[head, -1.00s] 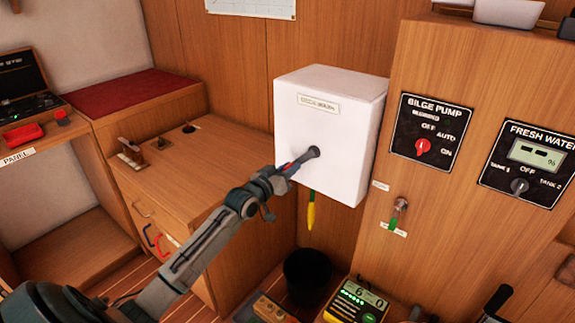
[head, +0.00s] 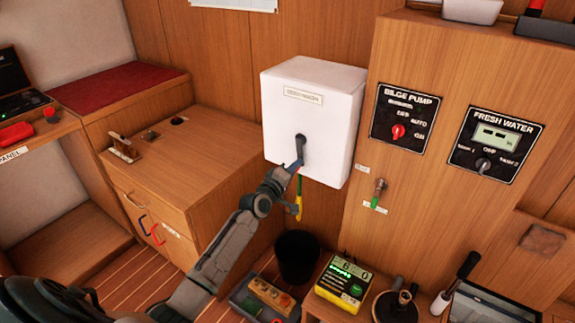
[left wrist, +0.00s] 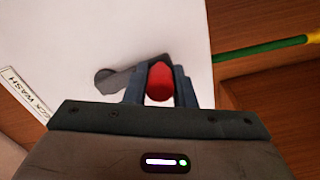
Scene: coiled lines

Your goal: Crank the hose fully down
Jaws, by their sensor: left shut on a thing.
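A white box (head: 330,120) with a label is fixed to the wooden wall; it fills much of the left wrist view (left wrist: 75,40). A dark crank (head: 301,145) on its front has its arm pointing down. My left gripper (head: 293,168) is shut on the crank's red knob (left wrist: 160,82), which shows between the fingers in the left wrist view. A green hose with a yellow end (head: 299,205) hangs below the box, partly hidden by my gripper. It also shows in the left wrist view (left wrist: 265,47). My right gripper is not in view.
A black bin (head: 297,258) stands below the box. A tray (head: 264,299) and a yellow-black meter (head: 343,282) sit near it. A small tap (head: 379,193), a bilge pump panel (head: 400,119) and a fresh water panel (head: 497,137) are to the right. Wooden drawers (head: 170,235) stand left.

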